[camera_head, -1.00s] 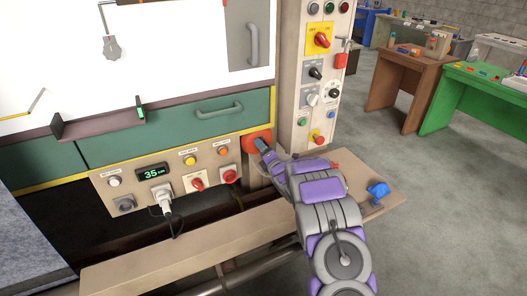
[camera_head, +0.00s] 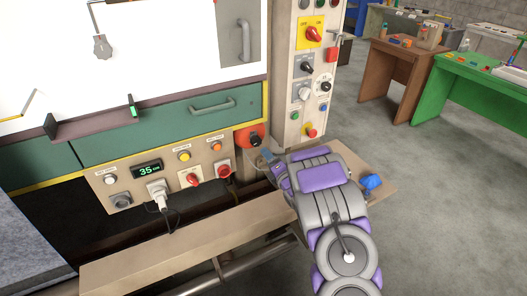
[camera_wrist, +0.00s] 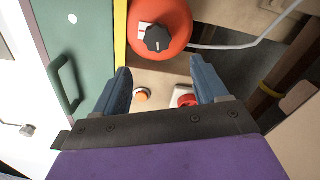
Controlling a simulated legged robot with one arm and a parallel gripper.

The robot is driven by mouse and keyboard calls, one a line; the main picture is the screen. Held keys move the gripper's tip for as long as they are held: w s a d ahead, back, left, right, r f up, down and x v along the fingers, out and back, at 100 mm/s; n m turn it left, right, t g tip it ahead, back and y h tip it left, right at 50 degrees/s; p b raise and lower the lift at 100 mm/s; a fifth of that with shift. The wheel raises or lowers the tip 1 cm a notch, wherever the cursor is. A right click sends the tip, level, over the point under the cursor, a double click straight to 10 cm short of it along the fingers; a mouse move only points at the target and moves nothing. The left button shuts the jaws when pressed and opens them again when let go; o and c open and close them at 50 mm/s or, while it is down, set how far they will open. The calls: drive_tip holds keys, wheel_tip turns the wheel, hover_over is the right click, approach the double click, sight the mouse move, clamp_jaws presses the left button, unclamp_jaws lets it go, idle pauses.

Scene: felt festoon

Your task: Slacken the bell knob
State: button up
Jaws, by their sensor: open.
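A round red bell-like housing (camera_head: 243,135) with a black knob (camera_head: 254,139) sits at the right end of the control panel, below the green drawer. In the wrist view the red housing (camera_wrist: 176,17) and its ribbed black knob (camera_wrist: 158,39) show at the top, with a small white plate beside the knob. My gripper (camera_head: 266,158) is just below the knob in the head view. In the wrist view my gripper (camera_wrist: 161,72) has its two blue fingers spread apart, with nothing between them. The knob lies beyond the fingertips, apart from them.
The panel carries a display (camera_head: 147,170), a white plug (camera_head: 157,191), a yellow button (camera_head: 184,157) and red knobs (camera_head: 223,169). A tall switch column (camera_head: 304,80) stands to the right. A wooden ledge (camera_head: 185,244) runs below. A blue object (camera_head: 371,182) sits on its right end.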

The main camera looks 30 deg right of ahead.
drive_tip(key=s, duration=0.6)
drive_tip(key=shift+s+p, duration=0.3)
drive_tip(key=shift+p, duration=0.15)
